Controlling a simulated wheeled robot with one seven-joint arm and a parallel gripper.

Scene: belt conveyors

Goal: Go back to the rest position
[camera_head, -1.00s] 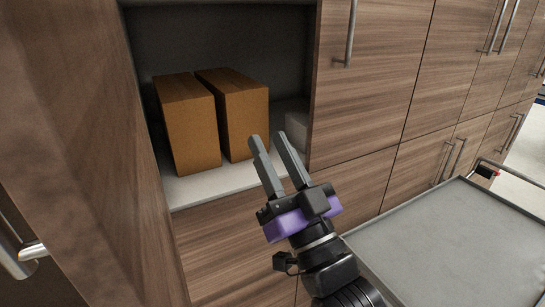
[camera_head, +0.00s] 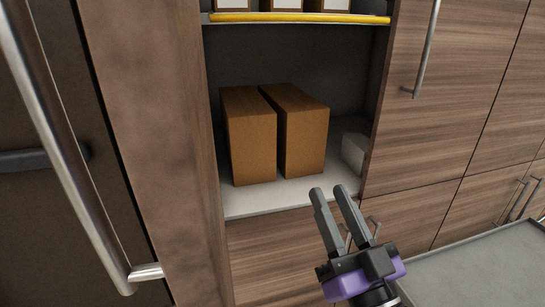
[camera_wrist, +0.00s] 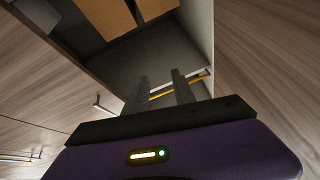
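My gripper (camera_head: 335,205) is in front of the open cabinet, below and to the right of two brown boxes in the head view. Its two grey fingers stand apart with nothing between them. In the wrist view the fingers (camera_wrist: 160,85) also show parted and empty. The left brown box (camera_head: 250,140) and the right brown box (camera_head: 303,135) stand upright side by side on the white shelf (camera_head: 285,195). Parts of the boxes show at the top of the wrist view, where one is cut by the edge (camera_wrist: 103,15).
A white object (camera_head: 354,150) sits at the shelf's right side. An upper shelf with a yellow edge (camera_head: 300,18) holds several boxes. Wooden cabinet doors with metal handles (camera_head: 428,50) flank the opening. A grey flat surface (camera_head: 480,265) lies at lower right.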

